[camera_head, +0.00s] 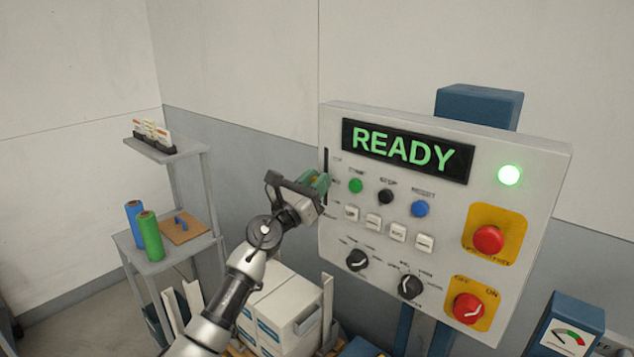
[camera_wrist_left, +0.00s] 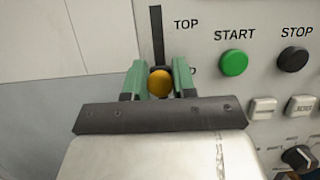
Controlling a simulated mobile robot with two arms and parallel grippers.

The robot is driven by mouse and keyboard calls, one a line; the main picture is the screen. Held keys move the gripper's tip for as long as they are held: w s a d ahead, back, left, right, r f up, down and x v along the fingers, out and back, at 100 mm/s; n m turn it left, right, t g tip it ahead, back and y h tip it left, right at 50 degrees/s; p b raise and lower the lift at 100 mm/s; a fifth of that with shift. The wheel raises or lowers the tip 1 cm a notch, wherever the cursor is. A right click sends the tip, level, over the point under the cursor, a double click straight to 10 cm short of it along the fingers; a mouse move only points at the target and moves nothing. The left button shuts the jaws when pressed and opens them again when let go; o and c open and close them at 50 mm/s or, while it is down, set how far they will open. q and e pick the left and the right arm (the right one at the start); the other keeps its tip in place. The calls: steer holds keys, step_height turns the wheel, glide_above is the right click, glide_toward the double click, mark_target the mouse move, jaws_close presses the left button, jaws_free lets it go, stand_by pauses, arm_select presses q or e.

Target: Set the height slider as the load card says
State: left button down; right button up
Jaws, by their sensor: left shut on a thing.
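The height slider's yellow knob (camera_wrist_left: 160,83) sits between the green fingers of my left gripper (camera_wrist_left: 159,78) in the left wrist view, and the gripper is shut on it. The dark vertical slot (camera_wrist_left: 156,35) runs up above the knob to the label TOP (camera_wrist_left: 186,24). A label beside the knob is mostly covered by a finger. In the head view my left gripper (camera_head: 316,184) is at the left edge of the control panel (camera_head: 450,195) and hides the knob. The load card cannot be made out. My right gripper is not in view.
The panel display (camera_head: 407,151) reads READY and a green lamp (camera_head: 509,174) is lit. Start, stop and reset buttons, several white keys, dials and a red stop button (camera_head: 488,239) lie right of the slider. A shelf stand (camera_head: 170,254) and white boxes (camera_head: 282,310) stand left and below.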

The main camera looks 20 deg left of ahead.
arm_select(q)
steer(key=c, duration=1.2)
jaws_free()
steer(key=shift+c, duration=0.2)
steer(key=shift+o, duration=1.6)
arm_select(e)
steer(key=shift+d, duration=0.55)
arm_select(q)
steer(key=shift+s+f, duration=0.1)
steer(key=b+v, duration=0.1)
steer(key=v, duration=0.9)
steer(key=shift+s+f, duration=0.15)
steer(key=shift+s, duration=0.15)
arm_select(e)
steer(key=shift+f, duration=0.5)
arm_select(q)
steer(key=shift+a, duration=0.1)
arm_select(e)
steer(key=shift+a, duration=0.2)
